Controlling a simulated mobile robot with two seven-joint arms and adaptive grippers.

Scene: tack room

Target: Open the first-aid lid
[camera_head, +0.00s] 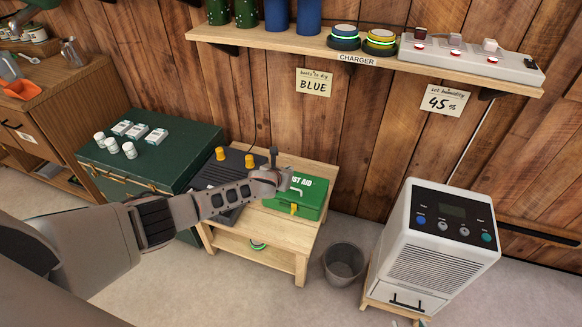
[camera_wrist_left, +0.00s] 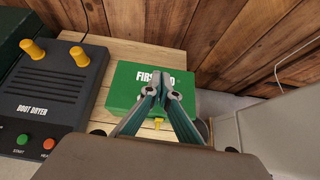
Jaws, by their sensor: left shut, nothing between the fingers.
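The green first-aid box (camera_head: 313,199) sits on the right part of a low wooden table, its lid closed. A yellow latch (camera_head: 294,209) is on its front, and a pale handle shows on top. In the left wrist view the box (camera_wrist_left: 124,88) lies beneath my fingers, which cover part of its lettering; the latch (camera_wrist_left: 158,123) shows between them. My left gripper (camera_head: 273,156) is shut and empty, above the box's left part in the head view. In the wrist view its fingertips (camera_wrist_left: 163,76) meet over the lid. Whether they touch it cannot be told. My right gripper is not in view.
A boot dryer (camera_wrist_left: 57,95) with yellow posts stands left of the box on the wooden table (camera_head: 265,252). A green chest (camera_head: 180,175) holding small bottles and boxes is further left. A grey bin (camera_head: 343,264) and a white dehumidifier (camera_head: 440,245) stand right. A shelf (camera_head: 290,40) runs above.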

